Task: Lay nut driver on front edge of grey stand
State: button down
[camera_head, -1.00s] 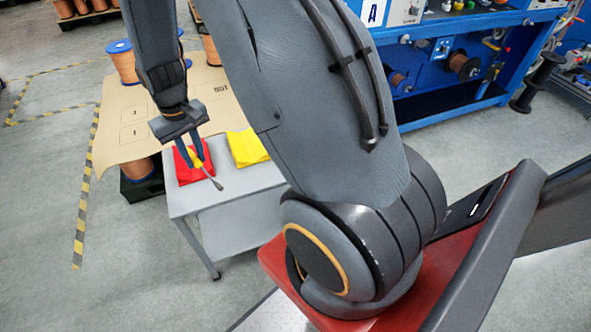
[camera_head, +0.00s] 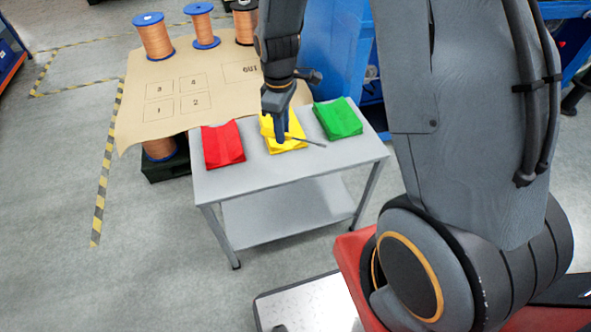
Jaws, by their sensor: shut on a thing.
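The grey stand (camera_head: 240,183) is a small table with a lower shelf, in the middle of the head view. My gripper (camera_head: 281,136) is over the stand, in front of the yellow cloth. It is shut on the nut driver (camera_head: 308,141), whose thin metal shaft points right over the stand's top. The handle is mostly hidden by the gripper. I cannot tell whether the nut driver touches the stand.
Folded red (camera_head: 222,146), yellow (camera_head: 289,145) and green (camera_head: 338,118) cloths lie on the stand. Behind is a brown board (camera_head: 140,97) with numbered squares and copper spools (camera_head: 154,38). The stand's front strip is clear.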

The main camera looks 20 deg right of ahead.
aim_at(272, 135)
jog(key=a+f+n+b, duration=0.1)
jog(key=n, duration=0.1)
jog(key=f+n+b, duration=0.1)
jog(key=n, duration=0.1)
jog(key=a+f+n, duration=0.1)
jog(key=f+n, duration=0.1)
jog(key=shift+w+a+n+b, duration=0.3)
jog(key=shift+n+b, duration=0.1)
notch_tip(272, 135, down, 10)
jog(key=shift+r+p, duration=0.15)
jog(key=shift+p, duration=0.3)
jog(key=c, duration=1.6)
grip_release()
jog(key=shift+o, duration=0.2)
notch_tip(272, 135, up, 12)
jog(key=shift+a+b, duration=0.1)
jog(key=shift+b, duration=0.5)
jog(key=s+d+r+m, duration=0.3)
jog(key=s+r+m, duration=0.2)
jog(key=s+m, duration=0.3)
jog(key=s+d+r+m, duration=0.4)
jog(key=s+r+m, duration=0.1)
jog(key=s+m, duration=0.4)
jog(key=shift+s+r+m, duration=0.15)
jog(key=shift+r+m, duration=0.2)
jog(key=shift+m, duration=0.15)
